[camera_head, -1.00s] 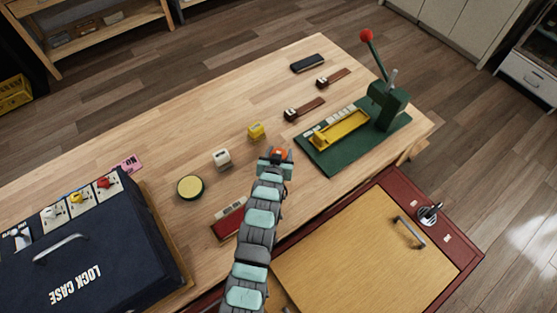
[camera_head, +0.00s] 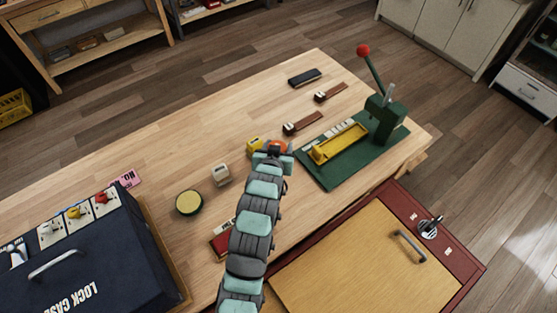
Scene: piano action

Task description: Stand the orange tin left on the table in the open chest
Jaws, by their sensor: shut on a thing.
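The orange tin (camera_head: 277,146) shows as a small orange patch at the tip of my gripper (camera_head: 274,154), right beside a yellow tin-like block (camera_head: 255,145) in the picture. My gripper is shut on the orange tin, and its jaws and wrist hide most of it. I cannot tell how high the tin is above the table (camera_head: 150,165). A dark red chest (camera_head: 462,270) with a tan wooden panel (camera_head: 350,265) and metal handle is at lower right. I cannot see into any opening of it.
A green press (camera_head: 385,118) with a red-knobbed lever stands to the right of my gripper, a yellow tray on its base. A white block (camera_head: 220,174), a round yellow-topped tin (camera_head: 189,202) and a red box (camera_head: 222,243) lie left. A dark lock case (camera_head: 100,250) fills the lower left.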

